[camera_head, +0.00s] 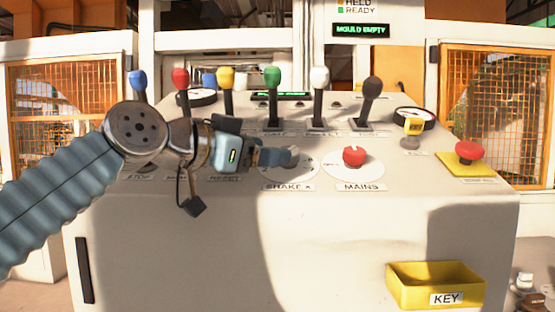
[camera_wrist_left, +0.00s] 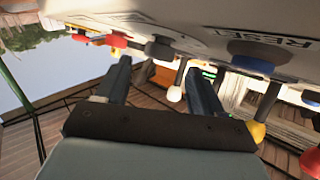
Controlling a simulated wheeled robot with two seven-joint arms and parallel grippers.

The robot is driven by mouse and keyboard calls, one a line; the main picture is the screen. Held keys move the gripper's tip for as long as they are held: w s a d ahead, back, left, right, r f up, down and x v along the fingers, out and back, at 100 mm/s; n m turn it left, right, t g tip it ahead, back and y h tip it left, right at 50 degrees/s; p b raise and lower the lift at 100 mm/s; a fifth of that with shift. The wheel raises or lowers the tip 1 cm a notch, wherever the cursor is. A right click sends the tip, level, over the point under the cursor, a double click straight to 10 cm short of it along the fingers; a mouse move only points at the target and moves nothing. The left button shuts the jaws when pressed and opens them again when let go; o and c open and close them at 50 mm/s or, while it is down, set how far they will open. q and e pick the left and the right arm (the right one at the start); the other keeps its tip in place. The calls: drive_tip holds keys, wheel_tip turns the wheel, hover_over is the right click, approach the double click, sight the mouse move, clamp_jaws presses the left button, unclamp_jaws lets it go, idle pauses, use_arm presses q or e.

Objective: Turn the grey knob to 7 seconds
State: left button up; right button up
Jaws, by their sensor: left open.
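The grey knob (camera_head: 289,156) sits on a round white dial above the SHAKE label (camera_head: 289,187) on the sloped panel. My left gripper (camera_head: 263,156) reaches in from the left, its fingers close to the knob and partly covering it and its dial. In the left wrist view the grey knob (camera_wrist_left: 160,48) appears between and just beyond the two fingertips (camera_wrist_left: 158,66), which are apart. I cannot tell whether they touch it. The dial's numbers and the knob's setting are not readable. My right gripper is not in view.
The red MAINS knob (camera_head: 354,156) is right of the grey knob. Several colored levers, such as the green one (camera_head: 273,79), stand behind. A red button (camera_head: 467,151) is on a yellow plate at far right. The blue button (camera_wrist_left: 251,64) by RESET lies near my gripper.

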use_arm(q)
drive_tip(key=b+v, duration=0.2)
drive_tip(key=v, duration=0.7)
drive_tip(key=shift+s, duration=0.2)
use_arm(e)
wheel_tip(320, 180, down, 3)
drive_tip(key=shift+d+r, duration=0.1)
use_arm(q)
drive_tip(key=shift+a+r, duration=0.1)
drive_tip(key=shift+a, duration=0.05)
